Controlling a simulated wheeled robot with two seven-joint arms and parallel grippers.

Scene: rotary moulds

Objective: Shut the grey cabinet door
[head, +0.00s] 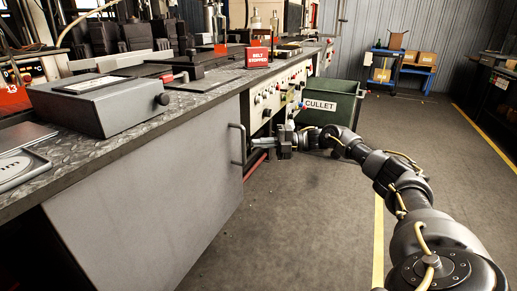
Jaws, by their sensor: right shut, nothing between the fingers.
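The grey cabinet door (150,200) is a large plain panel under the workbench at the left. It looks close to flush below the bench edge; I cannot tell whether a small gap remains. Its bar handle (233,145) stands upright by the door's right edge. My right arm reaches in from the lower right. My right gripper (258,144) is shut and empty, its tips pointing left just right of the handle. I cannot tell whether they touch the handle or the door edge. My left gripper is out of view.
A control panel (275,95) with knobs and red pipes lie beyond the door. A green cullet bin (335,100) stands behind my right forearm. The floor (290,220) right of the door is clear.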

